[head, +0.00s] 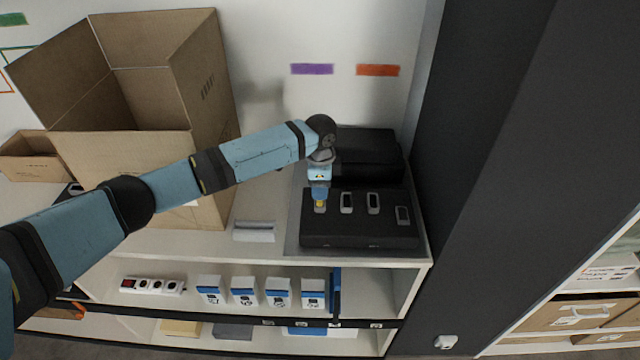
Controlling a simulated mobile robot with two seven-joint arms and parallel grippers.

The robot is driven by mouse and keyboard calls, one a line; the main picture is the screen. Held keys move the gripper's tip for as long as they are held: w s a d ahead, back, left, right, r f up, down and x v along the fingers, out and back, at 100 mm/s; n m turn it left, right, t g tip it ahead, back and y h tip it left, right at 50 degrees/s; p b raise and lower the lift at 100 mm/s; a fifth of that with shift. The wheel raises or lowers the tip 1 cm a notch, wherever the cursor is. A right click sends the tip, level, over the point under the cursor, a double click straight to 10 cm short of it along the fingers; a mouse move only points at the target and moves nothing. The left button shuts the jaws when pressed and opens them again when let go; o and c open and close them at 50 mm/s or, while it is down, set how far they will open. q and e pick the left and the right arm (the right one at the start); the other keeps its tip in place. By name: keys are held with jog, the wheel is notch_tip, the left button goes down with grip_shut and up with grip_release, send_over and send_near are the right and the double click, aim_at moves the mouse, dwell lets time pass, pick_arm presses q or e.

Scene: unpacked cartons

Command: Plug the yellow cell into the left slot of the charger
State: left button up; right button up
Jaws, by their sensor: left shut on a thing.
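The charger (360,232) is a black block on the right end of the shelf top, with a row of several light-rimmed slots. My left gripper (320,200) points down over its leftmost slot and is shut on the yellow cell (320,204). Only a small yellow part of the cell shows between the fingers. The cell is at the leftmost slot's opening; I cannot tell how deep it sits. The other slots to the right look dark inside. My right gripper is not in view.
A black box (370,150) stands behind the charger. A large open carton (130,150) stands to the left. A small grey item (254,231) lies left of the charger. A dark post (480,150) rises to the right. White-and-blue boxes (244,291) stand on the shelf below.

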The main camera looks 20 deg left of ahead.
pick_arm(q)
jog(key=shift+f, duration=0.55)
jog(key=o, duration=1.2)
